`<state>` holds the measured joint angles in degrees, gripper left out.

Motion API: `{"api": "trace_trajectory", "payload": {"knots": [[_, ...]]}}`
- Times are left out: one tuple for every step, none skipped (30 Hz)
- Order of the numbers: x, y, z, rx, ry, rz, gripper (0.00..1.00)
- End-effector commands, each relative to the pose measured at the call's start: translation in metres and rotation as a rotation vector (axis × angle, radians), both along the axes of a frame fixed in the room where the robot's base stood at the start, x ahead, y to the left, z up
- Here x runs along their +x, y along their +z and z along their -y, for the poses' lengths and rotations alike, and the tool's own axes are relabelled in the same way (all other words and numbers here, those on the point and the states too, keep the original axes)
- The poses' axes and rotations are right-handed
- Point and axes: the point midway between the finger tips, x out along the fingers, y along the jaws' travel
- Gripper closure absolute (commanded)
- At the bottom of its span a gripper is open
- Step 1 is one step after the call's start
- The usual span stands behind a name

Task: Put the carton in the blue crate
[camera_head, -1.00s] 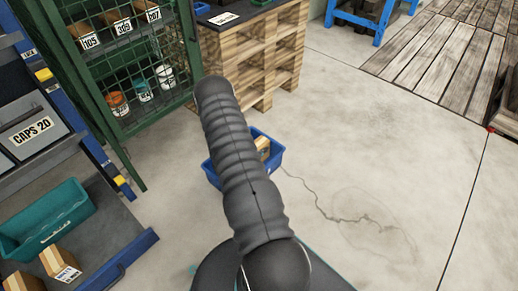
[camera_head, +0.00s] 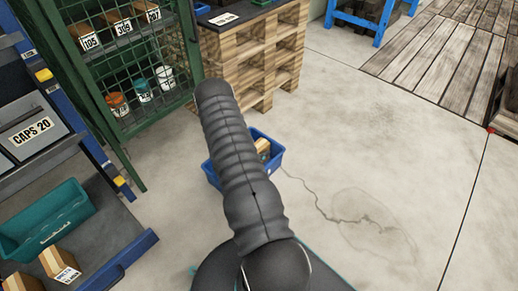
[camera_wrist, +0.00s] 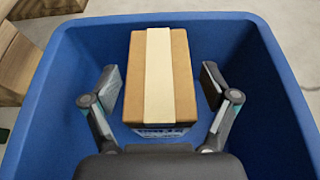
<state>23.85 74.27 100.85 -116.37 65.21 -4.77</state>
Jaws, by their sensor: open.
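The blue crate (camera_head: 272,169) stands on the floor, partly hidden behind my arm in the head view. It fills most of the wrist view (camera_wrist: 273,110). The brown carton (camera_wrist: 183,68) with a pale tape strip lies inside the crate. A bit of the carton (camera_head: 262,147) shows past my arm in the head view. My gripper (camera_wrist: 162,85) is open, with one finger on each side of the carton and a visible gap on both sides. In the head view the gripper is hidden behind my arm.
Stacked wooden pallets (camera_head: 247,66) stand behind the crate. A green mesh cabinet (camera_head: 128,75) and a shelf with a teal bin (camera_head: 45,220) and cartons (camera_head: 60,262) are at left. The floor at right (camera_head: 380,170) is clear.

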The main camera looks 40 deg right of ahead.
Motion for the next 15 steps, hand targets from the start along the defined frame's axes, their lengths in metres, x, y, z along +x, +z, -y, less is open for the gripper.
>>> {"api": "trace_trajectory", "payload": {"knots": [[0.0, 0.003, -0.005, 0.0, 0.002, 0.0, 0.15], [0.0, 0.004, -0.008, 0.0, 0.003, -0.001, 0.15], [0.0, 0.007, -0.014, 0.001, 0.005, -0.001, 0.15], [0.0, 0.009, -0.019, 0.001, 0.005, -0.001, 0.15], [0.0, 0.011, -0.024, 0.0, 0.004, 0.0, 0.15], [-0.001, 0.015, -0.031, 0.001, 0.004, 0.0, 0.15], [-0.001, 0.017, -0.037, 0.001, 0.005, 0.0, 0.15], [-0.001, 0.019, -0.043, 0.001, 0.005, 0.0, 0.15], [-0.002, 0.022, -0.051, 0.001, 0.005, -0.001, 0.15], [-0.003, 0.025, -0.056, 0.0, 0.005, -0.001, 0.15], [-0.003, 0.027, -0.062, 0.0, 0.005, 0.0, 0.15], [-0.004, 0.03, -0.069, 0.0, 0.004, 0.001, 0.15], [-0.004, 0.032, -0.074, 0.0, 0.004, 0.001, 0.15], [-0.004, 0.034, -0.079, 0.0, 0.004, 0.0, 0.15], [-0.006, 0.037, -0.085, 0.0, 0.004, -0.001, 0.15]]}}
